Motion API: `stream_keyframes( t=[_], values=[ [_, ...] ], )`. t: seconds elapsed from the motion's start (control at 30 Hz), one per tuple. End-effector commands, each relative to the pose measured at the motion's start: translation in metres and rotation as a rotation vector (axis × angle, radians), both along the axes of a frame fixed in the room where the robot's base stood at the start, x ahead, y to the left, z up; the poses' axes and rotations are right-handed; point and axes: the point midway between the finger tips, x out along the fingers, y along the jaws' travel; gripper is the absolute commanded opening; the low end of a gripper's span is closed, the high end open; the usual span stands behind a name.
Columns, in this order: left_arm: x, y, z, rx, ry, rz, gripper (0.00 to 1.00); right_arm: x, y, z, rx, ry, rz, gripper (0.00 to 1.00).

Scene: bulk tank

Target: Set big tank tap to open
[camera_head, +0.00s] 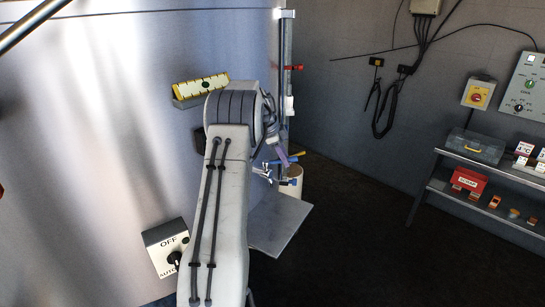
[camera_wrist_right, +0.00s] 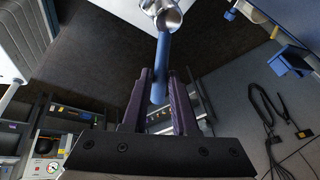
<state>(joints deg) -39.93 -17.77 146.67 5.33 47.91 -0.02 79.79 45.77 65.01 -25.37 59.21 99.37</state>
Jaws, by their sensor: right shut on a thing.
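The big steel tank (camera_head: 90,130) fills the left of the head view. Beside its right edge are small metal tap fittings with blue parts (camera_head: 262,171), partly hidden by my right arm. In the right wrist view, a blue lever (camera_wrist_right: 161,62) runs from a round silver fitting (camera_wrist_right: 163,14) down between the purple fingers of my right gripper (camera_wrist_right: 158,85). That gripper is shut on the lever; in the head view its purple finger (camera_head: 283,156) shows beside the tap. My left gripper is not in view.
A grey plate (camera_head: 280,229) lies low under the tap, with a pale cylindrical container (camera_head: 291,183) beside it. An OFF/AUTO switch box (camera_head: 167,247) is on the tank's front. A shelf rack (camera_head: 470,153) stands at the right. Dark floor between is clear.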

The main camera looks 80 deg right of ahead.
Motion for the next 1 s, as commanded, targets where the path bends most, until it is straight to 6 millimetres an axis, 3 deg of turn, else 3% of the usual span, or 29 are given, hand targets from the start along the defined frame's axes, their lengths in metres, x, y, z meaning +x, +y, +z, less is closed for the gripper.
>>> stream_keyframes(
  t=[0.37, 0.4, 0.47, 0.83, 1.0],
  values=[
    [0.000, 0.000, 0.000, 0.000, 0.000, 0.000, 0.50, -0.002, -0.001, 0.001, -0.002, 0.000, -0.006, 0.00],
    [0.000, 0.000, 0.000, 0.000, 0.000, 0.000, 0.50, -0.002, -0.001, 0.001, -0.002, 0.000, -0.006, 0.34],
    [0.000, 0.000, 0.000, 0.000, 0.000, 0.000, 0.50, -0.002, -0.001, 0.001, -0.002, 0.000, -0.006, 0.57],
    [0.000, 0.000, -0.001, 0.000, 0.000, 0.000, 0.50, -0.001, -0.001, 0.003, -0.002, 0.001, -0.004, 0.57],
    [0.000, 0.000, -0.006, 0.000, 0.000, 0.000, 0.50, -0.001, -0.001, 0.023, -0.006, -0.001, -0.005, 0.57]
  ],
)
